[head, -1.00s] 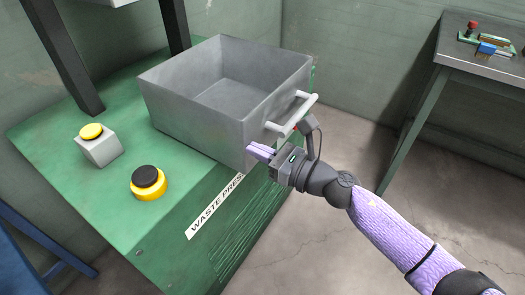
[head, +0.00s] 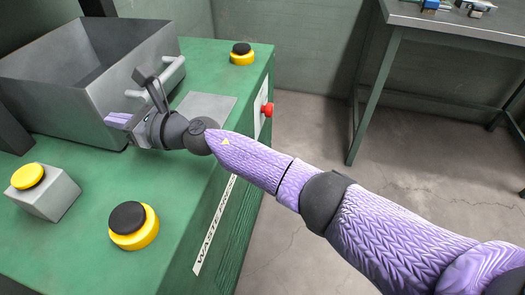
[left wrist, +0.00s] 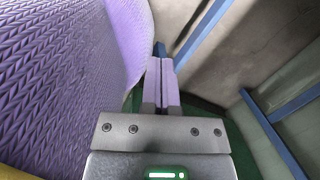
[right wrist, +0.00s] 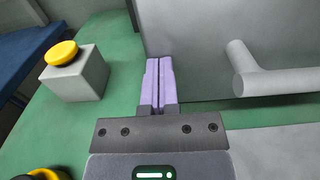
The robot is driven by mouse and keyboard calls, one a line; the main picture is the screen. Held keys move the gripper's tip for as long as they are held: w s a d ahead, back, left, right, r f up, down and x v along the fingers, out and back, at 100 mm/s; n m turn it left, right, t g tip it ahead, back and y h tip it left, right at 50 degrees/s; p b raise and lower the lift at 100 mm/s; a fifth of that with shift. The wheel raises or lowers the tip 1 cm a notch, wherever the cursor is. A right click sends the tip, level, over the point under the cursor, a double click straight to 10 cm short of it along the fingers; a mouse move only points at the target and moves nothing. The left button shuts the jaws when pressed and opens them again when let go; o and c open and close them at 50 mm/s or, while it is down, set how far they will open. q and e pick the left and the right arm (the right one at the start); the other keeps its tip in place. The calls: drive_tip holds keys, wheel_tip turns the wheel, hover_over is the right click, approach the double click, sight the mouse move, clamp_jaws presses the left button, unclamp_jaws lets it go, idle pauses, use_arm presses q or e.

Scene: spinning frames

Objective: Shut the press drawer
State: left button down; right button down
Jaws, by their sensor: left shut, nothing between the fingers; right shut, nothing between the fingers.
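The press drawer (head: 110,75) is an open-topped grey metal box on the green bench, at the left of the head view. A pale bar handle (head: 160,82) sticks out from its front. My right gripper (head: 118,119) is shut and empty, with its fingertips at the low part of the drawer front, beside the handle. In the right wrist view its purple fingers (right wrist: 159,82) point at the grey front face (right wrist: 195,40), left of the handle (right wrist: 265,75); they look touching or nearly so. My left gripper (left wrist: 162,82) is shut and empty, seen only in its wrist view.
On the green bench (head: 85,235) stand a yellow button on a grey block (head: 45,195), a black-and-yellow button (head: 133,225) and another at the back (head: 242,54). A red button (head: 267,109) is on the bench side. A metal table (head: 455,22) stands at the right.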

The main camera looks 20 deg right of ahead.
drive_tip(key=shift+b+x, duration=0.3)
drive_tip(key=shift+x, duration=0.5)
use_arm(q)
drive_tip(key=shift+s+d+f, duration=0.25)
drive_tip(key=shift+s+f, duration=0.2)
drive_tip(key=shift+f, duration=0.05)
use_arm(e)
drive_tip(key=shift+r, duration=0.2)
use_arm(q)
drive_tip(key=shift+w, duration=0.1)
use_arm(e)
drive_tip(key=shift+r, duration=0.15)
